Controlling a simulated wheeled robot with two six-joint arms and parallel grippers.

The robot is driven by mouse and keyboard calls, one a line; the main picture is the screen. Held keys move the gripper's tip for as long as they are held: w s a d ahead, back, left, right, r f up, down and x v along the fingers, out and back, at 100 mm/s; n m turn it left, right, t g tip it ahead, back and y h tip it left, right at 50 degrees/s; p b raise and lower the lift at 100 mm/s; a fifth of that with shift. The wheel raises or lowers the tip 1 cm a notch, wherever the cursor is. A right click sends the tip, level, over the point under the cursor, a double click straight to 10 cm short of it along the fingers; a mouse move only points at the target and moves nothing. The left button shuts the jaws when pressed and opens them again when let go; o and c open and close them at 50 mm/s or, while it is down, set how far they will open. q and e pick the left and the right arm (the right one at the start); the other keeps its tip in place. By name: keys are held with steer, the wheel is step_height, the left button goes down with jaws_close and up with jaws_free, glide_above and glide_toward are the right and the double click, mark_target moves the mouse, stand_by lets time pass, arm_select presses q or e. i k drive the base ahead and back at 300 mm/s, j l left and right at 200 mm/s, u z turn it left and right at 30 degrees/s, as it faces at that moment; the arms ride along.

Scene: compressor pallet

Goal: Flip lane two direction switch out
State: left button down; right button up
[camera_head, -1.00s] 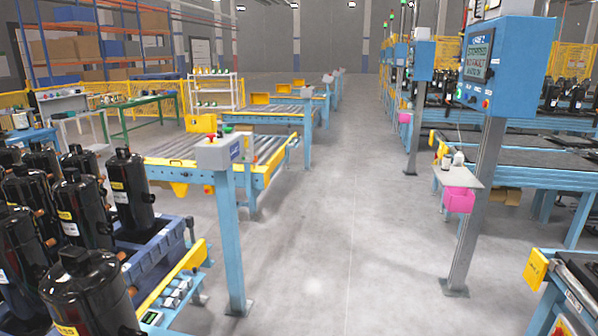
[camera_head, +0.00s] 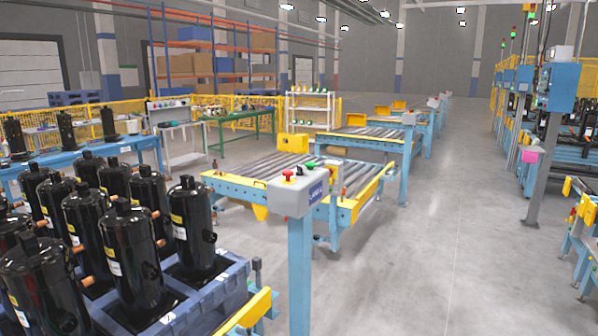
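The nearest control box (camera_head: 300,196) is light grey and sits on a blue post (camera_head: 300,275) at the centre of the head view. It carries a red button (camera_head: 287,175), a green button (camera_head: 311,165) and a small dark knob (camera_head: 299,171) between them. A second control box (camera_head: 408,118) stands on a post farther back at another roller lane. I cannot read which box belongs to lane two, nor the direction of any switch. Neither of my grippers is in view.
A blue pallet (camera_head: 215,295) with several black compressors (camera_head: 190,228) fills the lower left. A roller conveyor (camera_head: 340,175) with yellow end plates lies behind the nearest box. The grey aisle floor (camera_head: 440,230) is clear to the right. Blue machine stations (camera_head: 560,85) line the far right.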

mark_target(300, 173)
steer(key=i+l+z, duration=0.5)
steer(key=i+l, duration=0.3)
steer(key=i, duration=0.3)
steer(key=i+l, duration=0.15)
steer(key=i, duration=0.3)
steer(key=i+j+u, duration=0.15)
steer(key=u, duration=0.25)
steer(key=i+u, duration=0.8)
steer(key=i+l+u, duration=0.15)
steer(key=u, duration=0.3)
steer(key=i+u, duration=0.2)
